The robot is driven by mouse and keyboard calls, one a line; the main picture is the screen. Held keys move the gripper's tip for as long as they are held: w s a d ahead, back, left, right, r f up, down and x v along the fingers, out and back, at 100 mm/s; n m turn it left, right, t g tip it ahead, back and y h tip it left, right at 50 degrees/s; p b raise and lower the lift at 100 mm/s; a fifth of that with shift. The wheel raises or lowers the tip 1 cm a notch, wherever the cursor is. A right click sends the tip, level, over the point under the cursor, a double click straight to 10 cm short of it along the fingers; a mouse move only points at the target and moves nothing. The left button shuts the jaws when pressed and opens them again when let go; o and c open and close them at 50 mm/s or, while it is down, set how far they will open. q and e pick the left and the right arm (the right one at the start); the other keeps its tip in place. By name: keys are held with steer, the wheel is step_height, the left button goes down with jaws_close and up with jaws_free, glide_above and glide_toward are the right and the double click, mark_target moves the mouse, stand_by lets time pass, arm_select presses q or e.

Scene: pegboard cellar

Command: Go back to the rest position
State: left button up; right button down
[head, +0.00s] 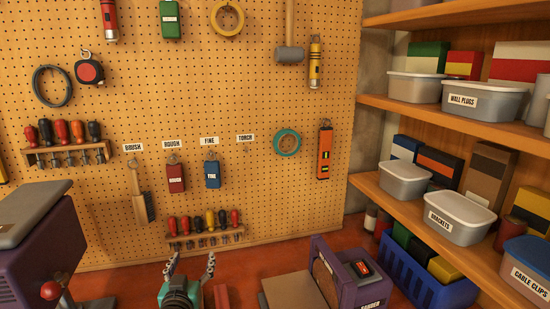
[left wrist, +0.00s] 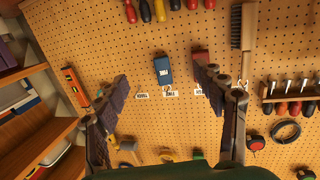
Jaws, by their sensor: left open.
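My left gripper (head: 190,265) is at the bottom of the head view, low in front of the pegboard, with its fingers pointing up and spread. In the left wrist view its two fingers (left wrist: 162,95) stand wide apart with nothing between them but the distant board. The blue FINE block (head: 212,175) hangs on the pegboard and also shows in the left wrist view (left wrist: 163,70). The red ROUGH block (head: 175,178) and the brush (head: 139,193) hang left of it. The hook under the TORCH label (head: 246,138) holds nothing. My right gripper is in neither view.
A purple sander (head: 340,275) stands right of my left gripper, and a purple machine (head: 45,245) stands at left. Screwdriver racks hang on the pegboard (head: 270,200). Shelves with tubs (head: 458,217) and a blue crate (head: 425,285) fill the right.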

arm_select(q)
steer(key=s+d+f+g, duration=0.1)
steer(key=s+f+g, duration=0.2)
steer(key=s, duration=0.5)
steer(key=s+d+f+g, duration=0.1)
steer(key=s+f+g, duration=0.2)
steer(key=s+f, duration=0.3)
steer(key=s+d+f+m+g+h, duration=0.1)
steer(key=s+f+g, duration=0.3)
steer(key=s, duration=0.6)
steer(key=shift+d+f+b, duration=0.35)
steer(key=shift+f, duration=0.35)
